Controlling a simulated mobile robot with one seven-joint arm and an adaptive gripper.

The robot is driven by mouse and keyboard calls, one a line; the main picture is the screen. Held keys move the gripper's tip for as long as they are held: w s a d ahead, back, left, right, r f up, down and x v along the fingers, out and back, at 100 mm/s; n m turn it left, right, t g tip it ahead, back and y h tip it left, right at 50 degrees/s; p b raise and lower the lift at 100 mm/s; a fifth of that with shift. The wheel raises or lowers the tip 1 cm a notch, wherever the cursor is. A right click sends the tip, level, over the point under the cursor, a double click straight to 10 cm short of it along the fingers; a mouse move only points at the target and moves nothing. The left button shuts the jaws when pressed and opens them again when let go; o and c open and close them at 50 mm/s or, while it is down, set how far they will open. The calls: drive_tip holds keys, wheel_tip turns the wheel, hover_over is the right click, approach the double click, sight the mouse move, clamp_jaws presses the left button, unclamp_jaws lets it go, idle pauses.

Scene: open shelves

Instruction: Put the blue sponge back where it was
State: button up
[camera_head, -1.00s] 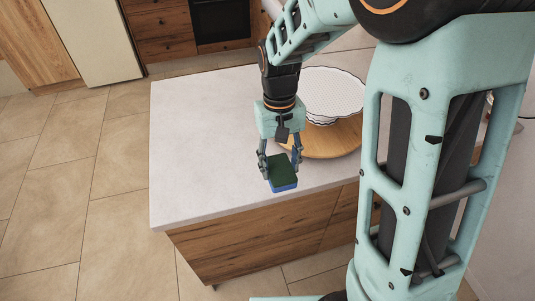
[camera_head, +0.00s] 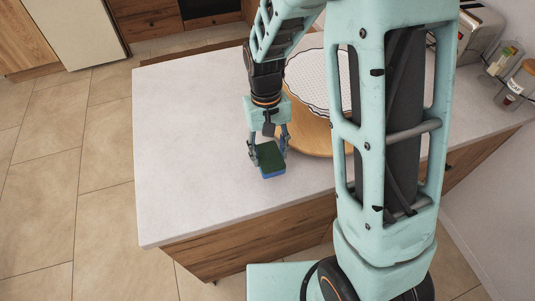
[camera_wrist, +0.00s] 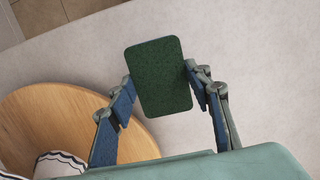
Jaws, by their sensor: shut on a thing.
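The blue sponge (camera_head: 271,160) has a dark green top face and a blue lower layer. My gripper (camera_head: 269,152) is shut on its two sides and holds it over the pale counter, left of the round wooden board. In the wrist view the sponge (camera_wrist: 160,76) shows its green face between the two fingers (camera_wrist: 158,84). I cannot tell whether its underside touches the counter.
The pale counter (camera_head: 190,130) is clear to the left and front. A round wooden board (camera_head: 312,137) carries a white dish with a dark wavy rim (camera_head: 315,80). Jars (camera_head: 515,88) and a toaster (camera_head: 478,30) stand at the far right.

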sight(268, 153)
drive_tip(key=shift+f+b, duration=0.3)
drive_tip(key=shift+f, duration=0.25)
drive_tip(key=shift+w+f+b, duration=0.2)
drive_tip(key=shift+f+b, duration=0.25)
drive_tip(key=shift+f, duration=0.2)
drive_tip(key=shift+w+f+b, duration=0.15)
drive_tip(key=shift+f+b, duration=0.3)
drive_tip(key=shift+f, duration=0.15)
drive_tip(key=shift+s+f, duration=0.1)
drive_tip(key=shift+f, duration=0.1)
drive_tip(key=o, duration=1)
drive_tip(key=r, duration=0.4)
drive_tip(key=w+r, duration=0.1)
drive_tip(key=r, duration=0.7)
drive_tip(key=shift+w+a+r, duration=0.1)
drive_tip(key=shift+w+a, duration=0.1)
drive_tip(key=shift+a, duration=0.05)
